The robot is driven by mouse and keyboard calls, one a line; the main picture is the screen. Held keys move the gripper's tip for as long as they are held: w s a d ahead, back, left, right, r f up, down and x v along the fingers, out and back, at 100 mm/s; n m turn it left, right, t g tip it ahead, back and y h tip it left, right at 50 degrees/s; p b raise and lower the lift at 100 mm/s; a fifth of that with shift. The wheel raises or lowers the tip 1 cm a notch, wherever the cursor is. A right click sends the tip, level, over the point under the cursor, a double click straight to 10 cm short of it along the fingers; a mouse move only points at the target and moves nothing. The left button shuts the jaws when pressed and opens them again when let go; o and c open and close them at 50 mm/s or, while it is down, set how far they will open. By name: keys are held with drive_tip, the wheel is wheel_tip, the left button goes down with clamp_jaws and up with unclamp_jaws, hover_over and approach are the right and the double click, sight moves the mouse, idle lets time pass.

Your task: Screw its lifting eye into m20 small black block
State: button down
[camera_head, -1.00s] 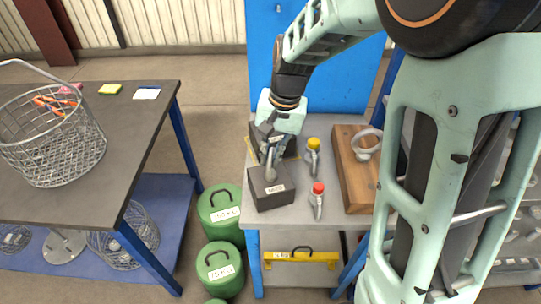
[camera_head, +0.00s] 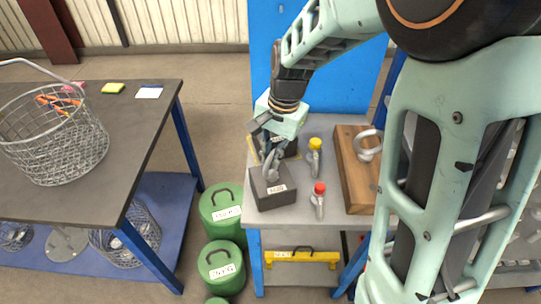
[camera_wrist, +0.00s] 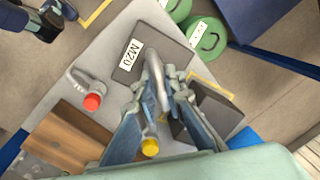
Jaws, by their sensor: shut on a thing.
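The small black block (camera_wrist: 175,48) with a white M20 label lies under my gripper in the wrist view. It is the nearer of two dark blocks on the grey table in the head view (camera_head: 275,196). A grey metal lifting eye (camera_wrist: 154,72) stands over the top of the block. My gripper (camera_wrist: 163,88) is shut on the eye, with a finger on each side of it. In the head view my gripper (camera_head: 266,160) is just above the block. The eye's lower end meets the block's top; how deep its thread sits is hidden.
Another dark block (camera_wrist: 212,110) stands close behind. A yellow-topped shackle (camera_head: 314,158), a red-topped shackle (camera_head: 318,200) and a wooden block (camera_head: 352,172) with a large ring eye (camera_head: 369,146) are to the right. Green weights (camera_head: 221,262) stand on the floor at left.

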drive_tip(key=shift+w+d+r+m+t+p, duration=0.1)
drive_tip(key=shift+w+r+m+t+p, duration=0.1)
drive_tip(key=shift+m, duration=0.4)
drive_tip(key=shift+w+d+r+m+t+p, duration=0.1)
drive_tip(key=shift+w+m+p, duration=0.1)
drive_tip(key=shift+m, duration=0.4)
drive_tip(key=shift+f+m, duration=0.15)
drive_tip(key=shift+m, duration=0.35)
drive_tip(key=shift+w+a+m+h+p, duration=0.1)
drive_tip(key=shift+m+h+p, duration=0.4)
drive_tip(key=shift+m, duration=1.2)
drive_tip(key=shift+m+t+p, duration=0.3)
drive_tip(key=shift+m+p, duration=0.2)
drive_tip(key=shift+m, duration=0.1)
drive_tip(key=c, duration=2)
unclamp_jaws()
drive_tip(key=shift+f, duration=0.1)
drive_tip(key=shift+c, duration=0.2)
drive_tip(key=shift+o, duration=0.5)
